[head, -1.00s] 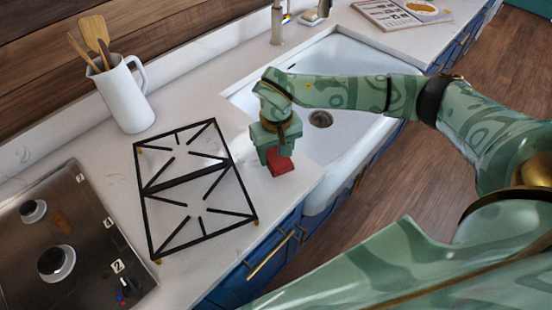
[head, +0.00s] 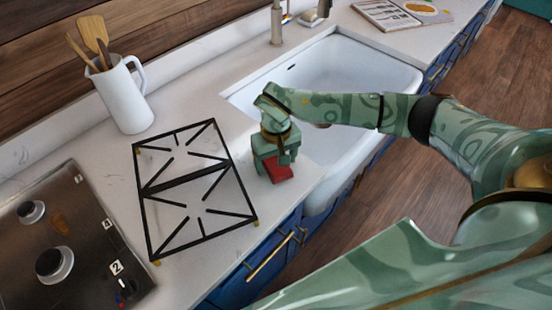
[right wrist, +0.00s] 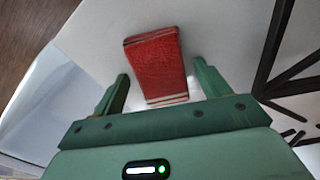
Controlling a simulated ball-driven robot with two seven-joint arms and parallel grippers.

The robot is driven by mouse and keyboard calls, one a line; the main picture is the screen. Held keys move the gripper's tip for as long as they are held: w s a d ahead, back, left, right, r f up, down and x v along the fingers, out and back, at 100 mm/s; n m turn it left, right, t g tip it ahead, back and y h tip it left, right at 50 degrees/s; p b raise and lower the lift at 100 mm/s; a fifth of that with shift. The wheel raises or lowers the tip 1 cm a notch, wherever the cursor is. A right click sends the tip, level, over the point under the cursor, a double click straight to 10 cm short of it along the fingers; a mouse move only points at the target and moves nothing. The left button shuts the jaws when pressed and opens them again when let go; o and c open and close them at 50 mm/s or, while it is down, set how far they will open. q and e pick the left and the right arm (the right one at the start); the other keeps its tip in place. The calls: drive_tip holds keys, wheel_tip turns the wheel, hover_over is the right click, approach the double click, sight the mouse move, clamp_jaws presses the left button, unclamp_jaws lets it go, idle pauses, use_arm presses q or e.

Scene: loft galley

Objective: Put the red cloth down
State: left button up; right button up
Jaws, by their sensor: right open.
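The red cloth (head: 279,174) lies folded on the white counter, between the black grate and the sink. In the right wrist view the cloth (right wrist: 156,66) is a flat red rectangle with pale stripes at its ends. My right gripper (head: 275,172) is just above the cloth and hides part of it. In the right wrist view my right gripper (right wrist: 164,88) is open, with one finger on each side of the cloth's near end and gaps between. My left gripper is not in view.
A black grate (head: 191,182) lies on the counter (head: 100,170) left of the cloth. The white sink (head: 350,72) is behind and to the right. A steel cooktop (head: 85,262) is at the left. A white jug (head: 125,100) with utensils stands at the back.

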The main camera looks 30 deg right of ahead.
sight(276, 161)
wheel_tip(276, 161, up, 12)
drive_tip(key=p, duration=0.1)
drive_tip(key=shift+r, duration=0.15)
idle(0.5)
